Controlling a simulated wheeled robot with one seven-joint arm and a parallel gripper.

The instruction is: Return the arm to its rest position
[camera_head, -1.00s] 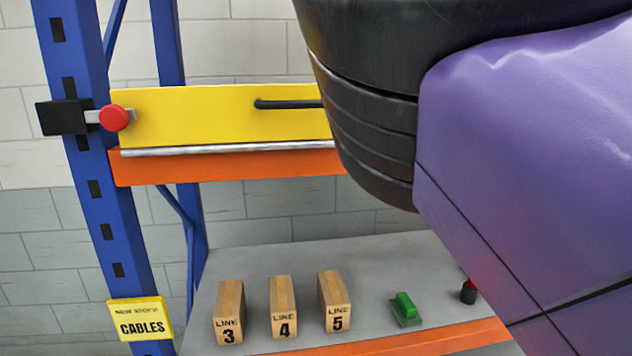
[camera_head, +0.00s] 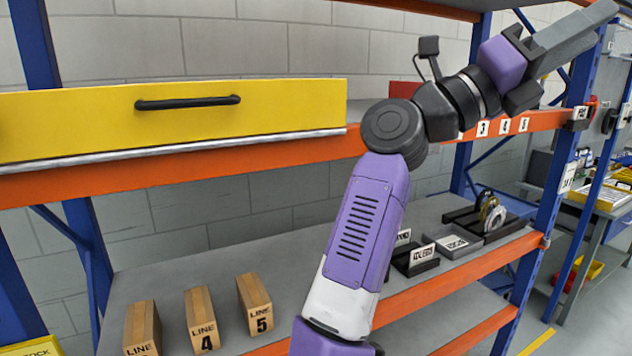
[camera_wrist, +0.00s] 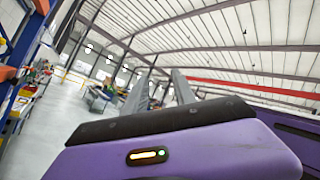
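My arm rises from the bottom middle of the head view, bends at a dark joint, and reaches up to the right. My gripper (camera_head: 598,24) is at the upper right, in front of the shelf rack and pointing up and to the right. In the wrist view my gripper (camera_wrist: 160,78) shows two grey fingers standing apart with nothing between them. The wrist view looks toward the hall ceiling and a distant aisle.
A yellow drawer (camera_head: 80,119) with a black handle hangs at the orange shelf beam. Wooden blocks (camera_head: 203,318) labelled LINE stand on the grey lower shelf (camera_head: 150,283). Black trays (camera_head: 415,259) sit farther right. A workbench (camera_head: 606,203) is at the far right.

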